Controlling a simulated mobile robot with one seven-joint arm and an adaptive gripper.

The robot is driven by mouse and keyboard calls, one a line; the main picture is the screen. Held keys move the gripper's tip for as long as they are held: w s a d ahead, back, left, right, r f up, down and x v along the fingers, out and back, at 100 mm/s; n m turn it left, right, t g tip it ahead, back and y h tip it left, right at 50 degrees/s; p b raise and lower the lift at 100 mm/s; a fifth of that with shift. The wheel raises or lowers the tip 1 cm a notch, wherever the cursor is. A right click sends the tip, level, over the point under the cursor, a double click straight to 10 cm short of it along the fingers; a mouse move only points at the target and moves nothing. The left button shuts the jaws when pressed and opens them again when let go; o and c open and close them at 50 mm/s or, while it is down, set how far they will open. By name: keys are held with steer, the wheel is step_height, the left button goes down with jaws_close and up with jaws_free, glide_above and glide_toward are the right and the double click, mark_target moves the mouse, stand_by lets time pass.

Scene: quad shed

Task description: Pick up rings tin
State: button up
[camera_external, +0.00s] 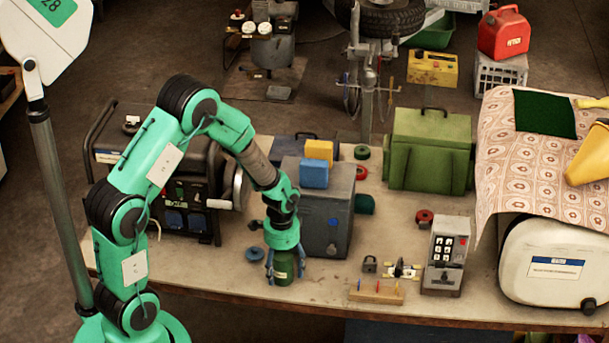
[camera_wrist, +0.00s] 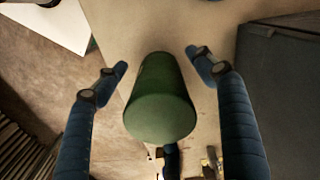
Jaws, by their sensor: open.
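A dark green cylindrical tin (camera_external: 284,269) stands upright near the front edge of the workbench. It looks like the rings tin, but I can read no label on it. My gripper (camera_external: 284,272) points down over it, with its blue fingers around its sides. In the wrist view the tin (camera_wrist: 160,108) is between the spread fingers of my gripper (camera_wrist: 157,60), with visible gaps to the left and right fingers. The gripper is open. A blue part shows below the tin there, partly hidden by it.
A grey box (camera_external: 328,225) stands just behind and right of the tin. A dark generator (camera_external: 180,195) is to the left, with a blue disc (camera_external: 255,254) in front. A padlock (camera_external: 370,263) and a keypad box (camera_external: 445,258) are to the right.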

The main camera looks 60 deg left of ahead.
mark_target(283, 253)
steer(key=c, duration=1.4)
steer(key=shift+c, duration=0.2)
steer(key=shift+r, duration=0.75)
step_height(283, 253, up, 2)
steer(key=shift+w+r+p, duration=0.1)
steer(key=shift+r+p, duration=0.05)
steer(key=shift+p, duration=0.4)
steer(key=s+d+r+p, duration=0.1)
steer(key=s+d, duration=0.2)
steer(key=s, duration=1.2)
steer(key=shift+s+d+p, duration=0.15)
steer(key=shift+s+p, duration=0.2)
steer(key=shift+s, duration=0.05)
steer(key=shift+r, duration=0.1)
